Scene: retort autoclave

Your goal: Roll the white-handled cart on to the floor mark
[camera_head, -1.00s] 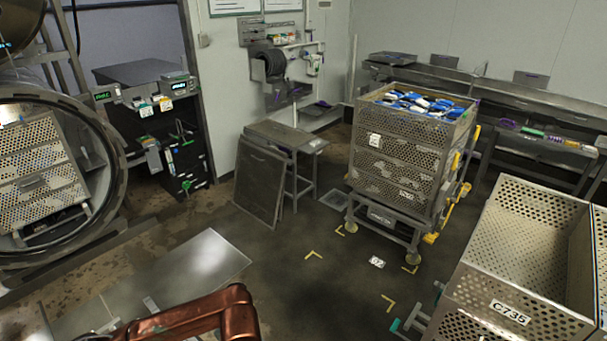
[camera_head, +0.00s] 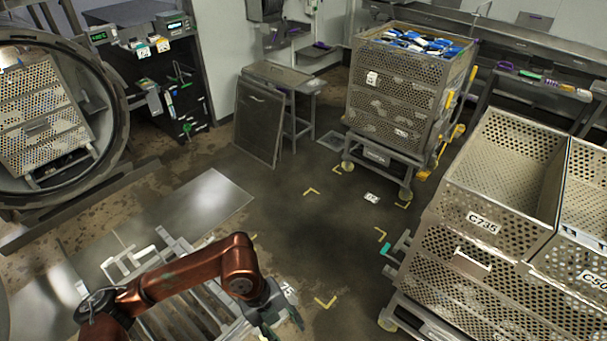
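A low cart with white bars (camera_head: 128,262) and a slatted top (camera_head: 205,308) stands at the lower left, partly hidden by my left arm and cut off by the bottom edge. The bars look like the white handle. My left gripper (camera_head: 281,324) is over or beside the cart's right end, with its dark fingers apart and nothing seen between them. I cannot tell whether it touches the cart. My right gripper is not in view.
A loaded basket cart with yellow handles (camera_head: 405,110) stands at the back. A cart with perforated baskets (camera_head: 470,262) and a teal-tipped handle (camera_head: 386,248) stands at the right. The open autoclave (camera_head: 112,130) is at the left.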

